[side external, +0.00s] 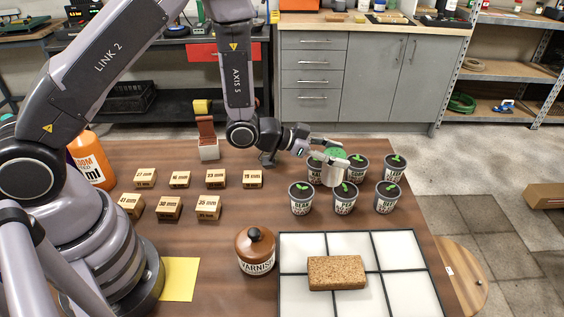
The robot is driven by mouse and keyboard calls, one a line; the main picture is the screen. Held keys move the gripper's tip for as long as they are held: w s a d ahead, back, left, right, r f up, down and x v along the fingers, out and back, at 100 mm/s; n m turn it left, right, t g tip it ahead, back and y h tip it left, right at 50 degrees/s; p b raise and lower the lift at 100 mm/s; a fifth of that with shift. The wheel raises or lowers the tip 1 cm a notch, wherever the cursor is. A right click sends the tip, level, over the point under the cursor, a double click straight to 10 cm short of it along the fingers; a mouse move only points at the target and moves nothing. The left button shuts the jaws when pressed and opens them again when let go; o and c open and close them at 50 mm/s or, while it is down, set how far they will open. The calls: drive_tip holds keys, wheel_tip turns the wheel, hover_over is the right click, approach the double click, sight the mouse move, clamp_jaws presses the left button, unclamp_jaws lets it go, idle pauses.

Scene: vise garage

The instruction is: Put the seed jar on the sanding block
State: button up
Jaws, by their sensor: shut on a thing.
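My gripper (328,152) is above the back left of a group of potted seedlings, shut on a small pale jar with green at its top, which looks like the seed jar (334,173). The jar is held slightly tilted, partly covered by the gripper fingers, and it hides part of the pots behind. The sanding block (337,273) is a brown, speckled rectangular block. It lies flat on a white gridded panel at the front, well in front of my gripper, with its top bare.
Dark labelled pots with seedlings (387,197) stand close around and below the jar. A brown varnish bottle (255,253) stands left of the white panel (399,247). Several small labelled wooden blocks (207,207) stand at left. The panel around the sanding block is clear.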

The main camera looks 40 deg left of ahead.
drive_tip(key=s+d+m+g+h, duration=0.4)
drive_tip(key=s+d+m+g, duration=0.3)
drive_tip(key=s+d, duration=0.4)
hover_over(338, 269)
drive_tip(key=shift+m+g, duration=0.4)
wheel_tip(338, 269, down, 8)
drive_tip(key=shift+f, duration=0.1)
drive_tip(key=shift+f+h, duration=0.1)
drive_tip(key=shift+h, duration=0.2)
drive_tip(key=shift+f, duration=0.15)
drive_tip(key=o, duration=1.2)
drive_tip(key=shift+c, duration=0.2)
